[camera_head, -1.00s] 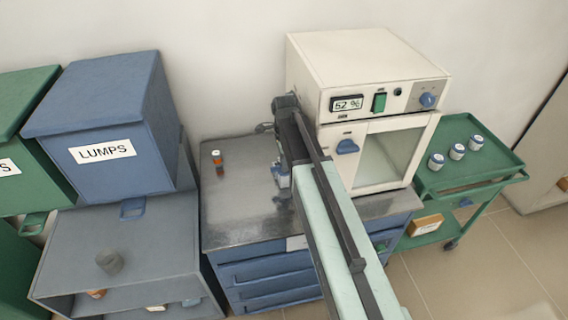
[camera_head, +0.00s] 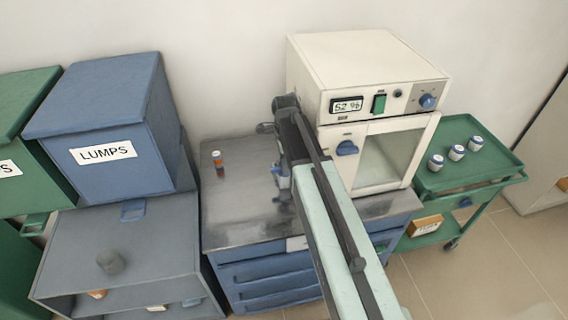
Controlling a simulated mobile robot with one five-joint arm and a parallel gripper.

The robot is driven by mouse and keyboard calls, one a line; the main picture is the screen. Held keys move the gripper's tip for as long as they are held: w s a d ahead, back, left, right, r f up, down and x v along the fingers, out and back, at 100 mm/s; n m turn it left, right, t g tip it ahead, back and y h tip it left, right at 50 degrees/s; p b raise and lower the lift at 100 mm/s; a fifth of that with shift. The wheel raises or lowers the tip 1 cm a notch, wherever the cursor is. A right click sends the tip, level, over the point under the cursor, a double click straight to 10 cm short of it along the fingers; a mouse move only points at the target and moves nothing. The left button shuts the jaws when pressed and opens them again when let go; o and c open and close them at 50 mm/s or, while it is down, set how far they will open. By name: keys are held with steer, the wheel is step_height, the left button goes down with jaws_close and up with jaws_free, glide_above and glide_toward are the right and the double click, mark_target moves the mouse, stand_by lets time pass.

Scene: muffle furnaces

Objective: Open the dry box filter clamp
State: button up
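The white dry box (camera_head: 365,75) stands on the metal-topped blue cabinet, with a display reading 52 %, a green switch, a blue knob and a glass door. A blue handle (camera_head: 347,148) sits at the door's upper left. I cannot make out the filter clamp for certain; a small grey part (camera_head: 264,127) shows at the box's left side, beside my arm. My gripper (camera_head: 281,178) is at the far end of my pale green arm, left of the box and above the metal top.
A blue LUMPS bin (camera_head: 105,125) stands left. A green trolley (camera_head: 470,180) with several white jars stands right.

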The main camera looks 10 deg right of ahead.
step_height(320, 180, up, 8)
steer(key=p, duration=0.7)
steer(key=shift+f, duration=0.35)
steer(key=shift+f+b, duration=0.1)
steer(key=shift+b, duration=0.2)
steer(key=s+f+n+b, duration=0.2)
steer(key=s+n, duration=1.2)
steer(key=n, duration=0.4)
steer(key=shift+s+a+f, duration=0.15)
steer(key=shift+s+f, duration=0.15)
